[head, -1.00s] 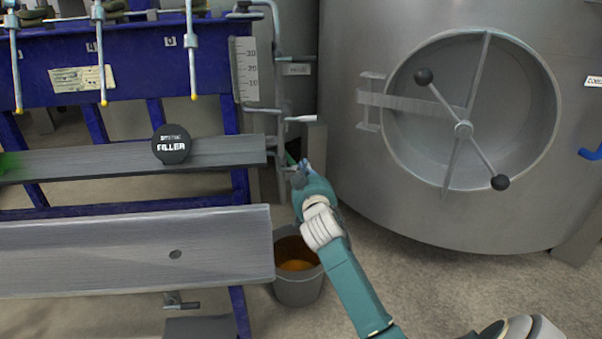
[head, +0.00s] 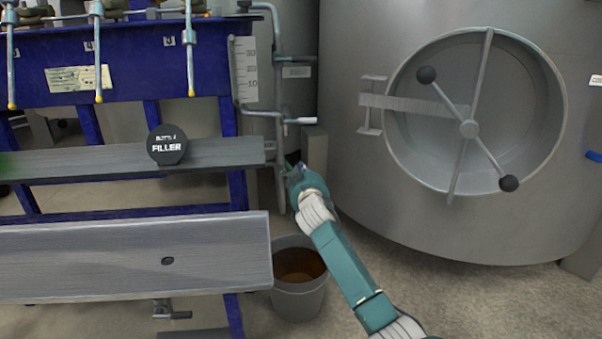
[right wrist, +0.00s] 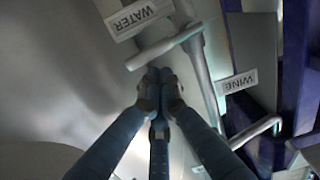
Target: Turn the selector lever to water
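In the right wrist view, a grey pipe-like bar (right wrist: 165,45) with a crosswise end, seemingly the selector lever, lies beside the upside-down WATER label (right wrist: 134,16). A WINE label (right wrist: 238,82) is to its right. My right gripper (right wrist: 160,78) has its fingertips together just short of the bar, with nothing seen between them; contact cannot be told. In the head view my right gripper (head: 294,172) is at the lower part of the pipework (head: 279,95), below a white-ended handle (head: 300,120). The lever is not clear there. My left gripper is out of view.
The bottle filler's blue frame (head: 210,60) and grey trough (head: 120,255) are to the left. A large steel tank (head: 350,200) is to the right.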

